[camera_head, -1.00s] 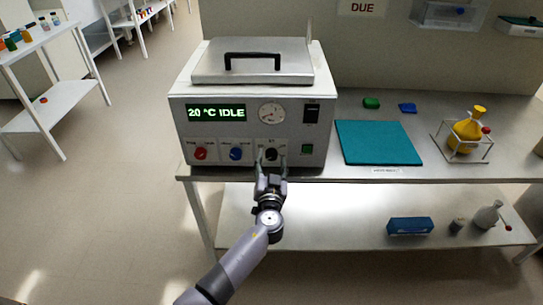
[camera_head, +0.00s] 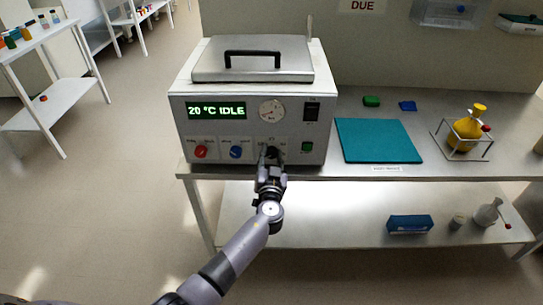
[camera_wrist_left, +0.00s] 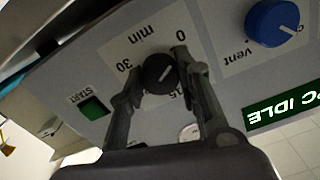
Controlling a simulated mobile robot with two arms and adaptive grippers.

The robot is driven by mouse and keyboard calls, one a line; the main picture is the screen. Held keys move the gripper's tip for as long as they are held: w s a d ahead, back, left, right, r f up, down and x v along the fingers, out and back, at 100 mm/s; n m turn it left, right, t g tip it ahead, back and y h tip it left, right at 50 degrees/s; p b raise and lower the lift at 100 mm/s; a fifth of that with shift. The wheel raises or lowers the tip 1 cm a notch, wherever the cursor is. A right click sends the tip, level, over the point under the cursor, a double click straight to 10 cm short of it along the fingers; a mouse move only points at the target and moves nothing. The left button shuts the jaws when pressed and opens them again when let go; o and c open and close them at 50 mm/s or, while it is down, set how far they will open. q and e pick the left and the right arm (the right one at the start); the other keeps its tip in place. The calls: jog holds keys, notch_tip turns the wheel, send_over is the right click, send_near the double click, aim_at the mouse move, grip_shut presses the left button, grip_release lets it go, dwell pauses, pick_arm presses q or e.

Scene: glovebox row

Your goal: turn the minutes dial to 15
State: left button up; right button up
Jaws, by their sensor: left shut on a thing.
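The minutes dial (camera_wrist_left: 160,73) is a black knob with a pale pointer line, on the front panel of the white bath unit (camera_head: 182,125). In the left wrist view its label reads "min", with 0, 15 and 30 around it; the 15 is partly hidden by a finger. The pointer's exact reading is hard to tell. My left gripper (camera_head: 271,153) is at the dial, and in the left wrist view its two fingers (camera_wrist_left: 158,80) are shut on the dial's sides. The right gripper is not in view.
Left of the dial are a blue vent knob (camera_head: 236,152) and a red knob (camera_head: 201,152). A green START button (camera_head: 307,147) is to its right. The display (camera_head: 216,111) reads 20 °C IDLE. A teal mat (camera_head: 375,140) lies right of the unit.

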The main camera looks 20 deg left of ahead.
pick_arm(q)
jog(key=c, duration=0.4)
